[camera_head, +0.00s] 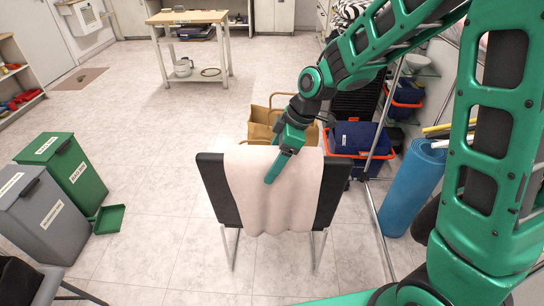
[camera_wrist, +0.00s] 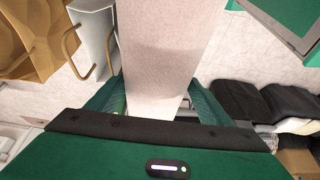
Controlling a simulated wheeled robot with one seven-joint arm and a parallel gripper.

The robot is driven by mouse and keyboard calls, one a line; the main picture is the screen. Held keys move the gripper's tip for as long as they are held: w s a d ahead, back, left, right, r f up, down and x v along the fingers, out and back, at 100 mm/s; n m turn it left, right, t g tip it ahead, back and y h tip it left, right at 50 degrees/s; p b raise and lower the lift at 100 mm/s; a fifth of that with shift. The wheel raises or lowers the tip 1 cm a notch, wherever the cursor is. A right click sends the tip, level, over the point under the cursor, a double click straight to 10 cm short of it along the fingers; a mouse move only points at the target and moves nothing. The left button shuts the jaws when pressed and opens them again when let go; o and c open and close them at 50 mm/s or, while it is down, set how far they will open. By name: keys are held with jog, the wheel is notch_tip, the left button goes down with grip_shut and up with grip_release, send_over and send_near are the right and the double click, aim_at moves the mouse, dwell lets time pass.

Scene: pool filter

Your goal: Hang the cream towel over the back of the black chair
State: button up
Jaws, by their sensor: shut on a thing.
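The cream towel (camera_head: 245,190) lies over the middle of the black chair's back (camera_head: 214,182). It hangs down the side facing the camera, with black showing to its left and right. How far it hangs on the far side is hidden. My gripper (camera_head: 275,170) is at the towel's upper middle, shut on it. In the wrist view the towel (camera_wrist: 160,55) runs as a pale strip between the two green fingers of my gripper (camera_wrist: 150,105). The exact grip on the cloth is partly hidden.
Brown paper bags (camera_head: 262,122) stand behind the chair. A blue-and-orange crate (camera_head: 360,140) and a blue rolled mat (camera_head: 412,190) are at right. Green (camera_head: 62,168) and grey (camera_head: 38,215) bins stand at left. The floor left of the chair is largely clear.

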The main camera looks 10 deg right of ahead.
jog(key=shift+f, duration=0.2)
jog(key=o, duration=1.6)
jog(key=shift+o, duration=0.2)
jog(key=shift+r, duration=0.1)
